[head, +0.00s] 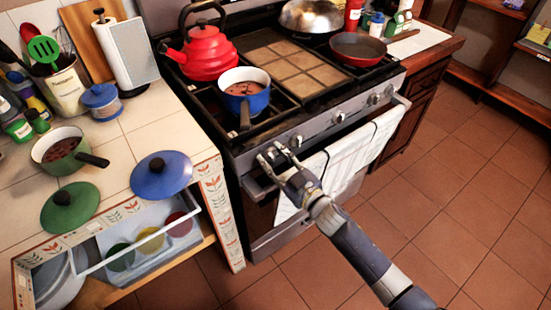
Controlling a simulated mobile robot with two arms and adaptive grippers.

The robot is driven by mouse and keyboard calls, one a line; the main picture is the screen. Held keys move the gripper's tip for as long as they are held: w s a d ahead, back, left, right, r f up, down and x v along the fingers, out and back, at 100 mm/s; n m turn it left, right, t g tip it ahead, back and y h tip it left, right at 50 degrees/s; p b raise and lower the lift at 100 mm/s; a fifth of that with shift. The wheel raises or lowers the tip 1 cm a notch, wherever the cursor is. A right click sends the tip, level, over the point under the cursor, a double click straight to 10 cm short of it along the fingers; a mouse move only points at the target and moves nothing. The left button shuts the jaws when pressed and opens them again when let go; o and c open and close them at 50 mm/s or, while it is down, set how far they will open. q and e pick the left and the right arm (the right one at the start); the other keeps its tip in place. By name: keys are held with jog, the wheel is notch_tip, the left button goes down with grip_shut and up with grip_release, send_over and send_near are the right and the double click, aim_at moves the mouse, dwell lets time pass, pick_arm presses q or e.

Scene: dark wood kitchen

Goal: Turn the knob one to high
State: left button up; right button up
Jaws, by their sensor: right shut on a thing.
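The stove (318,133) has a grey front panel with a row of round knobs. My right gripper (269,152) is at the panel's left end, its fingers closed around the leftmost knob, which they mostly hide. A second knob (296,141) shows just right of the fingers, with a middle knob (339,117) and two more further right. The leftmost knob's setting cannot be read. My left gripper is not in view.
A blue pot (244,96) and red kettle (206,50) stand on the stove's left side, a red pan (357,50) on its right. An open drawer (140,245) is at lower left.

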jog(key=n, duration=0.2)
jog(key=n+b, duration=0.1)
jog(key=n, duration=0.2)
jog(key=shift+s+a+f, duration=0.15)
jog(key=shift+a, duration=0.05)
dwell(0.5)
jog(key=o, duration=1)
jog(key=v, duration=1.2)
